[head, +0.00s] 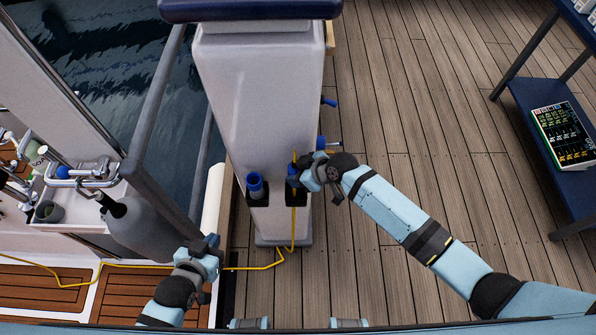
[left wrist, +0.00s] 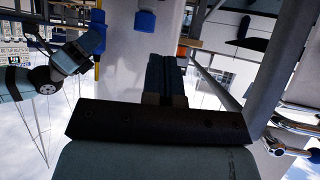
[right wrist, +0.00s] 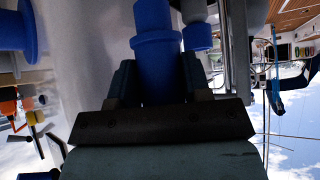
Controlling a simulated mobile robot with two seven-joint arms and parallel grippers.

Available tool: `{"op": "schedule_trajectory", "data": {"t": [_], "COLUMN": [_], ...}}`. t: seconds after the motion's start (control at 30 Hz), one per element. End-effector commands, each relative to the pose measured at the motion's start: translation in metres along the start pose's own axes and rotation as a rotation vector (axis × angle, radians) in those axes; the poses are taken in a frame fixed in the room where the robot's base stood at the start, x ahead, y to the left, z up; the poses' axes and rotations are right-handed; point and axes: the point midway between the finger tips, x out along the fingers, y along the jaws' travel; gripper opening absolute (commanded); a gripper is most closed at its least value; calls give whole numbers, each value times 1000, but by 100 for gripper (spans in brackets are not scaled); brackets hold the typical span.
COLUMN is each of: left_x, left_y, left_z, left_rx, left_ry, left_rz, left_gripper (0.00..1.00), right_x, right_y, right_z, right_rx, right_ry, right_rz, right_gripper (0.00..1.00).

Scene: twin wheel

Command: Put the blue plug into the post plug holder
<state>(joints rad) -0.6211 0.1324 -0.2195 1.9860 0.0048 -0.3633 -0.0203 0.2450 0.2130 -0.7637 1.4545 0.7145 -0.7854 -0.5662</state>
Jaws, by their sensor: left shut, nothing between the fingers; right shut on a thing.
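My right gripper (head: 304,172) is shut on a blue plug (head: 292,170) at the front of the white post (head: 255,100). The plug fills the space between the fingers in the right wrist view (right wrist: 153,45). In the head view it is directly over the right black holder (head: 295,197); the gripper partly covers it, and I cannot tell whether it is seated. A second blue piece (head: 255,183) stands in the left black holder (head: 257,200). My left gripper (head: 207,245) is shut and empty, low and left of the post; its fingers also show in the left wrist view (left wrist: 166,75).
A yellow cable (head: 293,230) hangs below the right holder and runs left across the deck. Blue fittings (head: 328,102) stick out of the post's right side. A grey railing (head: 160,100) and boat lie left. A blue shelf (head: 555,100) stands right; deck between is clear.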

Motion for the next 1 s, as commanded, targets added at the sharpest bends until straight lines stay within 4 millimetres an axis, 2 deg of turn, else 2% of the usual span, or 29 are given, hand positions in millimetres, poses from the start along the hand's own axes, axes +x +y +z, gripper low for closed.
{"op": "schedule_trajectory", "data": {"t": [0.3,1.0], "left_x": [-2,28], "left_y": [0,9], "left_z": [-1,36], "left_rx": [0,-3], "left_ry": [-2,-1], "left_rz": [0,24], "left_gripper": [0,0], "right_x": [-4,42], "right_y": [1,0], "right_z": [-2,44], "right_rx": [-5,-5], "right_ry": [0,0], "right_rz": [-5,-6], "right_gripper": [17,17]}}
